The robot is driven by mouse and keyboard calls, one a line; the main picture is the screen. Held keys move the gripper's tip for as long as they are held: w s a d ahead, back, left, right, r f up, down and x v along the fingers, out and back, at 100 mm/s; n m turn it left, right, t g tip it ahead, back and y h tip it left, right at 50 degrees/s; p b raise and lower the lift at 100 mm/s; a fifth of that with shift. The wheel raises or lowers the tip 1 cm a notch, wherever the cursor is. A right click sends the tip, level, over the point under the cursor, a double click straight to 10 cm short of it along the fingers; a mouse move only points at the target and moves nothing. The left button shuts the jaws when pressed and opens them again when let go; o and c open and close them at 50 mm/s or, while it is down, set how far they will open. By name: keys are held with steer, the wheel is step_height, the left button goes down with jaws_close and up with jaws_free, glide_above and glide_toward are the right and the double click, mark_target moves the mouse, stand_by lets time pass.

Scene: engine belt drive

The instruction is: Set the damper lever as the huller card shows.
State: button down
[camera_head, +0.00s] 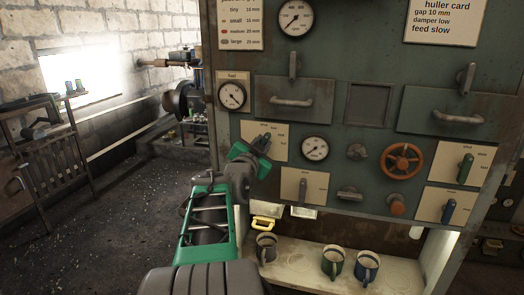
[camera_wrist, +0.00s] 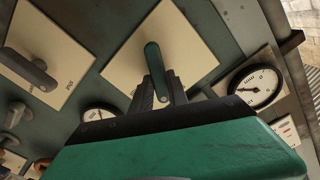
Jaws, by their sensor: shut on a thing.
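The huller card (camera_head: 440,22) at the top right of the panel reads gap 10 mm, damper low, feed slow. My gripper (camera_head: 261,143) is at a cream plate (camera_head: 278,131) on the panel's left side. In the wrist view my gripper (camera_wrist: 161,95) is shut on a green lever (camera_wrist: 153,62) over that plate. The lever's rounded end sticks out past the fingers. Its pivot is hidden, and the plate's small words are too fine to read surely, so I cannot tell its setting.
Another plate with a grey lever (camera_wrist: 38,72) is close by. Round gauges (camera_head: 315,148) (camera_wrist: 255,88) flank the held lever's plate. Mugs (camera_head: 332,262) stand on the shelf below.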

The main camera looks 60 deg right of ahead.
stand_by(0.3)
steer(key=c, duration=1.3)
jaws_free()
steer(key=shift+a, duration=0.1)
steer(key=a, duration=0.2)
steer(key=a+b, duration=0.1)
steer(key=a, duration=0.2)
steer(key=s+a+b, duration=0.1)
steer(key=a, duration=0.1)
steer(key=shift+s+a, duration=0.1)
steer(key=shift+a, duration=0.15)
